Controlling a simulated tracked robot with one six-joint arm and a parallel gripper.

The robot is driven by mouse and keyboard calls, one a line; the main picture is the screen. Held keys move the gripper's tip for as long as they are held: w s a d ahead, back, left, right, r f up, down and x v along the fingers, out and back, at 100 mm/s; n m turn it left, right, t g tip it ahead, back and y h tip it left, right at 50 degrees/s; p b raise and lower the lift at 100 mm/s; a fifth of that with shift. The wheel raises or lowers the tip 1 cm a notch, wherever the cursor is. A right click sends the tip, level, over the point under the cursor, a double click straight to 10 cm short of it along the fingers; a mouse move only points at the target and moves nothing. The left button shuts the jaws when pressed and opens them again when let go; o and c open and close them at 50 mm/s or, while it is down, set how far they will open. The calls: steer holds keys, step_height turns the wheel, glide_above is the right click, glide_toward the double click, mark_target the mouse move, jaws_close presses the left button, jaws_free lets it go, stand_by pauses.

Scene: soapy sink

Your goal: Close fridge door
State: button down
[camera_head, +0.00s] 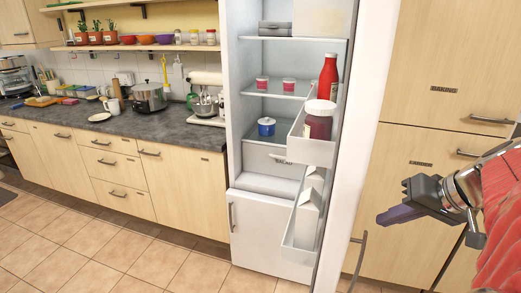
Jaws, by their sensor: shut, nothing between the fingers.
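The white fridge (237,120) stands in the middle of the view with its upper compartment open. Its door (357,110) stands wide open, swung out toward me and seen nearly edge-on. The door's inner shelves hold a red bottle (327,78), a red jar with a white lid (319,120) and white cartons (307,218). A curved grey handle (356,262) shows at the door's lower right. My gripper (384,219) is at the right, shut and empty, pointing left. It appears on the outer side of the door, apart from it.
Inside the fridge are a blue pot (266,127), small cups (288,85) and a drawer (284,164). The lower fridge door (265,235) is shut. Tall wooden cabinets (440,70) stand at the right. A counter (175,124) with kitchenware runs along the left. The tiled floor (120,250) is clear.

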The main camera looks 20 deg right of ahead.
steer(key=shift+w+a+f, duration=0.3)
steer(key=shift+w+a, duration=0.25)
steer(key=shift+a, duration=0.05)
steer(key=shift+w+a+f, duration=0.25)
steer(key=shift+w+a, duration=0.35)
steer(key=shift+a, duration=0.05)
steer(key=shift+w+a+f, duration=0.3)
steer(key=shift+w+a, duration=0.25)
steer(key=shift+a, duration=0.05)
